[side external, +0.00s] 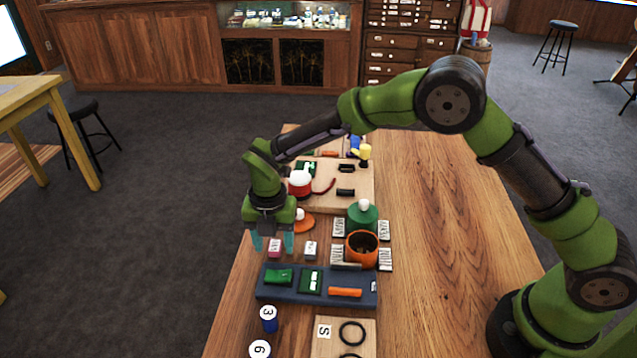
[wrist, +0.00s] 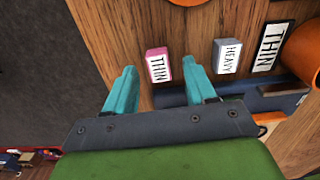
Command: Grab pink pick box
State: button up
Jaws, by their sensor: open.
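The pink pick box (side external: 275,248) is a small box on the wooden table, just behind the dark blue tray. In the wrist view the pink box (wrist: 158,66) has a white face labelled THIN and lies ahead of my fingertips, between their lines. My gripper (side external: 272,240) has teal fingers and is open and empty, above the table by the pink box. The fingers also show in the wrist view (wrist: 162,78). I cannot tell the exact height of the fingertips over the box.
A grey-white box labelled HEAVY (wrist: 227,57) stands right of the pink one. Further right are a THIN card (wrist: 271,47) and an orange cup (side external: 362,249). The dark blue tray (side external: 317,297) holds green and orange items. The table's left edge is close to my gripper.

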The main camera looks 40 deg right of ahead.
jog(key=shift+f, duration=0.35)
jog(key=shift+c, duration=0.4)
grip_shut()
